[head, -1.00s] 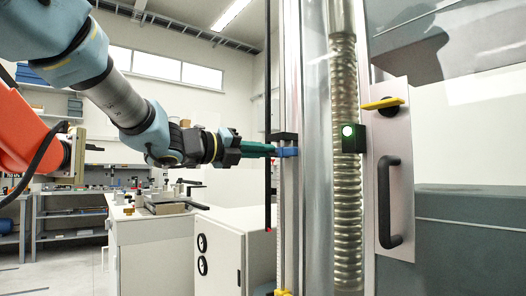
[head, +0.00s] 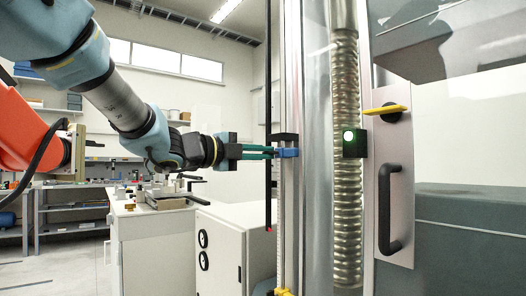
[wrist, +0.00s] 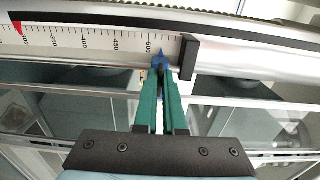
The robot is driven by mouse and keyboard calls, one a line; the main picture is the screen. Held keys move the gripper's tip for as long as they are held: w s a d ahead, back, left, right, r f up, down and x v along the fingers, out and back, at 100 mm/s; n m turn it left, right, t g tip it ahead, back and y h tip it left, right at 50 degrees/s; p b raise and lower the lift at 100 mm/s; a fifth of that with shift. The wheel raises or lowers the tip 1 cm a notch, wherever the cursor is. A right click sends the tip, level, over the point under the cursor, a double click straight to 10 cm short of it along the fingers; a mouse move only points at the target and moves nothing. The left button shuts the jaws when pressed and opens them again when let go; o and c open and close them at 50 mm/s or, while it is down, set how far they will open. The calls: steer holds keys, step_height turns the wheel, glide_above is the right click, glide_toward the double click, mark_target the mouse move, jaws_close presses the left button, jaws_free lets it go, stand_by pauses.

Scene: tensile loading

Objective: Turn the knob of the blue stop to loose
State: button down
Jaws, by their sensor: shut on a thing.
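The blue stop (head: 288,153) sits on the upright metal rail of the machine, just below a black block (head: 284,138). My gripper (head: 273,152) reaches it from the left, its two green fingers shut on the stop's knob. The knob itself is hidden between the fingertips. In the wrist view the fingers (wrist: 159,78) close in at the blue stop (wrist: 160,59), whose blue tip points at the printed scale (wrist: 95,40) near the 500 mark. I cannot tell from the frames whether the knob is tight or loose.
A door with a black handle (head: 389,208) and a yellow lever (head: 385,110) is to the right. A green-lit black box (head: 354,142) is beside the ribbed column (head: 345,210). A white cabinet (head: 222,250) stands below my arm. A red pointer (wrist: 17,27) marks the scale's left end.

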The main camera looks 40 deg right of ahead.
stand_by(0.4)
steer(key=c, duration=1)
jaws_free()
steer(key=a+b, duration=0.2)
steer(key=a, duration=0.8)
steer(key=shift+w+a, duration=0.25)
steer(key=shift+a, duration=0.15)
